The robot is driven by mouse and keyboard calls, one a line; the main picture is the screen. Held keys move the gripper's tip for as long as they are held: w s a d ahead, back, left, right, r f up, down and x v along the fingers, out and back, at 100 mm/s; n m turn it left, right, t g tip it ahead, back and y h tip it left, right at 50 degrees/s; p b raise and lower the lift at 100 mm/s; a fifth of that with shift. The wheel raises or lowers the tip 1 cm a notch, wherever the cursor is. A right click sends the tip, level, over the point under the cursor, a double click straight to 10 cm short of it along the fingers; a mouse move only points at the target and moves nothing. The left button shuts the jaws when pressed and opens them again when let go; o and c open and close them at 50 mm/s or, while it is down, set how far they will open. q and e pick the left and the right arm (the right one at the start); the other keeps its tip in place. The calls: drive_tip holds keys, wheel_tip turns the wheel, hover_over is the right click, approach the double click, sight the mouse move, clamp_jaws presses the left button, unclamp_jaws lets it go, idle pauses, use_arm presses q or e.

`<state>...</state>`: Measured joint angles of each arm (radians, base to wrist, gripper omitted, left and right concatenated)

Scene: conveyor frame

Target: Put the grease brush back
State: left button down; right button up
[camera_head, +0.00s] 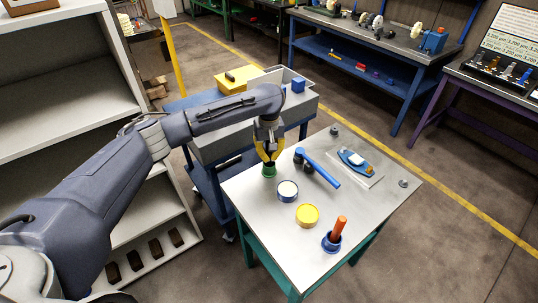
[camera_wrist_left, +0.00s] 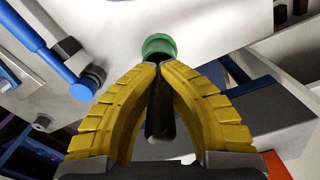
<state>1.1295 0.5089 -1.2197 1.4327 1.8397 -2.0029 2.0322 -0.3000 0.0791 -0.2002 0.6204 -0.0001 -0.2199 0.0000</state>
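My left gripper (camera_head: 268,152) has yellow fingers and points down at the left part of the metal table. In the left wrist view its fingertips (camera_wrist_left: 160,66) come together around a dark handle (camera_wrist_left: 160,118), which I take for the grease brush; its bristles are hidden. A green round cup (camera_head: 268,171) is directly beyond the fingertips, and shows in the wrist view too (camera_wrist_left: 159,45). I cannot tell whether the brush is inside the cup. A blue cup (camera_head: 331,243) holds an upright orange handle (camera_head: 340,228) at the table's front. My right gripper is not in view.
On the table (camera_head: 255,205) are a white-topped jar (camera_head: 287,190), a yellow-topped jar (camera_head: 307,215), a blue-handled tool (camera_head: 320,168) and a blue tray piece (camera_head: 355,160). A blue cart with a grey bin (camera_head: 220,130) stands behind. Grey shelves (camera_head: 75,75) stand at left.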

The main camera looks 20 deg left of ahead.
use_arm(q)
drive_tip(key=shift+f, duration=0.1)
drive_tip(key=c, duration=1.6)
unclamp_jaws()
wheel_tip(320, 180, up, 12)
drive_tip(key=shift+r, duration=0.15)
